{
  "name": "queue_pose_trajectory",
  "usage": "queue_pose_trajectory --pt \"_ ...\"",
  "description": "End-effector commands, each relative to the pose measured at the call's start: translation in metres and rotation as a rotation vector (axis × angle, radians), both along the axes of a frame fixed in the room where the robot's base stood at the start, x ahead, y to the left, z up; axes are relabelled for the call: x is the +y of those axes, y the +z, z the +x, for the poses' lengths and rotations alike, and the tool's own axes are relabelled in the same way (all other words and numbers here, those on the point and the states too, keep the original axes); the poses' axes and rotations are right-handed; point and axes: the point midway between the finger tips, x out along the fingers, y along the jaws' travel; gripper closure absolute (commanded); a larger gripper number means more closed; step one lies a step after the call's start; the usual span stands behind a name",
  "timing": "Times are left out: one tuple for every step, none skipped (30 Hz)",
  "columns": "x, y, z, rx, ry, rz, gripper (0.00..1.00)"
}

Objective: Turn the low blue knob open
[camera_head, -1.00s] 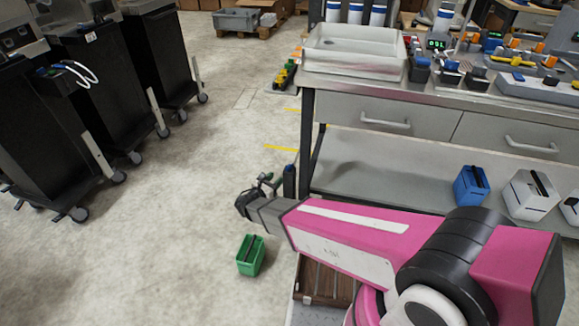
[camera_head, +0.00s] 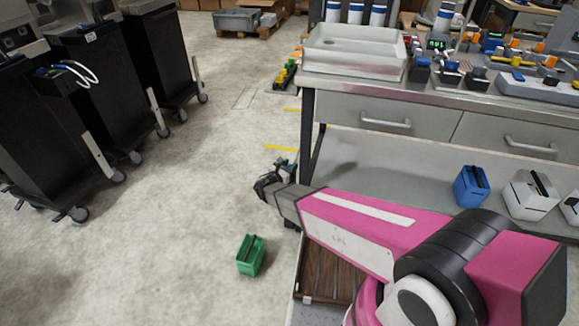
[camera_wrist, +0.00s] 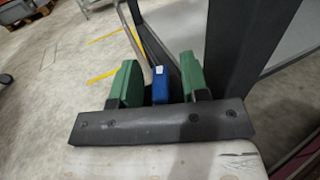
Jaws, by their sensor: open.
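A blue block-like piece (camera_wrist: 160,86), which looks like the low blue knob, shows in the wrist view. It lies between the two green fingers of my gripper (camera_wrist: 156,80), with a gap on either side. The fingers are open, and I cannot tell how deep the blue piece sits between them. In the head view my gripper (camera_head: 281,170) is low beside the bench's front left leg. My own wrist mostly hides the knob there, and its turn position cannot be read.
The dark bench leg (camera_wrist: 245,40) stands just right of the fingers. A metal bench (camera_head: 370,83) with a lower shelf fills the right. A green bin (camera_head: 250,256) sits on the floor below my gripper. Black wheeled carts (camera_head: 80,110) stand at left; the floor between is open.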

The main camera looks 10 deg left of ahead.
Motion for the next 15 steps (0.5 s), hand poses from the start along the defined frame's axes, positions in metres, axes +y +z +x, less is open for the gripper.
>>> queue_pose_trajectory --pt "0.0000 0.0001 0.0001 0.000 0.000 0.000 0.58" --pt "0.0000 0.0001 0.0001 0.000 0.000 0.000 0.58" --pt "0.0001 0.0001 0.0000 0.000 0.000 0.000 0.58" --pt "0.0001 0.0002 0.0000 0.000 0.000 0.000 0.58" --pt "0.0001 0.0002 0.0000 0.000 0.000 0.000 0.58" --pt "0.0002 0.0002 -0.0001 0.000 0.000 0.000 0.65" --pt "0.0002 0.0002 -0.0001 0.000 0.000 0.000 0.75" --pt "0.0002 0.0002 -0.0001 0.000 0.000 0.000 0.85" --pt "0.0002 0.0002 -0.0001 0.000 0.000 0.000 0.98" --pt "0.0002 0.0002 -0.0002 0.000 0.000 0.000 1.00" --pt "0.0002 0.0002 -0.0002 0.000 0.000 0.000 1.00" --pt "0.0002 0.0002 -0.0002 0.000 0.000 0.000 1.00" --pt "0.0002 0.0002 -0.0002 0.000 0.000 0.000 1.00" --pt "0.0001 0.0003 -0.0003 0.000 0.001 0.000 1.00" --pt "-0.0002 0.0004 -0.0004 0.000 0.006 0.000 1.00"
